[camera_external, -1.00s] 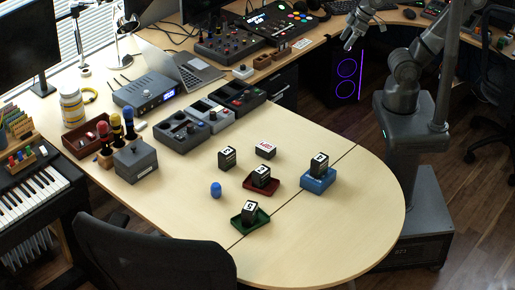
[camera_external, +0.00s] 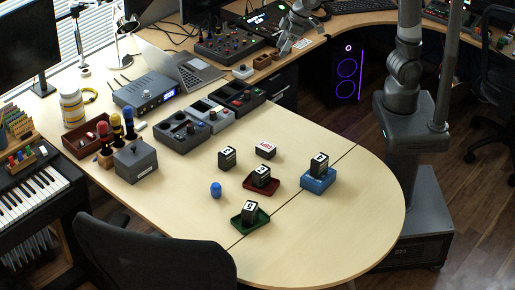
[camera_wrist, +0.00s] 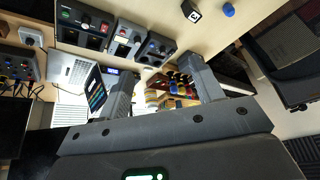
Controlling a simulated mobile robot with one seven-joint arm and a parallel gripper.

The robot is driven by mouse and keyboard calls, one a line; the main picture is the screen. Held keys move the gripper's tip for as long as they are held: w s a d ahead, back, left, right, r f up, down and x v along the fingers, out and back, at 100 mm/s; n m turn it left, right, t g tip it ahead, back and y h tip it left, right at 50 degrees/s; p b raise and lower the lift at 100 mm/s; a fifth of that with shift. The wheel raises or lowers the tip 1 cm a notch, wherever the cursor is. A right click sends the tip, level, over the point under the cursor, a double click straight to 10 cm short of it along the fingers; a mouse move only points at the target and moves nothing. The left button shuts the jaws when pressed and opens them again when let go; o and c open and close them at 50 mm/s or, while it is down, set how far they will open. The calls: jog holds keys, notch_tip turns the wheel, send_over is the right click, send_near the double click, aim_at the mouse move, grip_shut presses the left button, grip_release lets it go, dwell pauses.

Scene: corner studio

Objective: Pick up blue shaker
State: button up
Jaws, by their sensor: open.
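A small blue egg-shaped object (camera_external: 215,189), likely the blue shaker, stands on the light wooden table, left of the red tray. In the wrist view it shows at the top right (camera_wrist: 229,10), beyond the fingertips. Another blue-topped upright piece (camera_external: 129,113) stands in a wooden holder beside the grey box. My gripper (camera_external: 285,46) is high at the back, over the electronics side of the desk, far from the blue object. In the wrist view its two fingers (camera_wrist: 160,70) are wide apart with nothing held between them.
Control boxes (camera_external: 182,133), a laptop (camera_external: 188,72) and a mixer (camera_external: 232,48) fill the back. The table's rounded front end is clear.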

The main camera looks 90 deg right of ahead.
jog(key=w+a+f, duration=0.4)
jog(key=w+a, duration=0.2)
jog(key=w, duration=0.2)
jog(key=n, duration=0.1)
send_near(217, 184)
jog(key=w, duration=0.1)
jog(key=x, duration=0.5)
jog(key=shift+s+f, duration=0.1)
jog(key=shift+f, duration=0.1)
jog(key=shift+s+x, duration=0.15)
jog(key=shift+x, duration=1.3)
jog(key=shift+s+x, duration=0.2)
jog(key=shift+x, duration=1.3)
jog(key=shift+a+f, duration=0.1)
jog(key=shift+f, duration=0.05)
jog(key=shift+c, duration=0.3)
jog(key=c, duration=1)
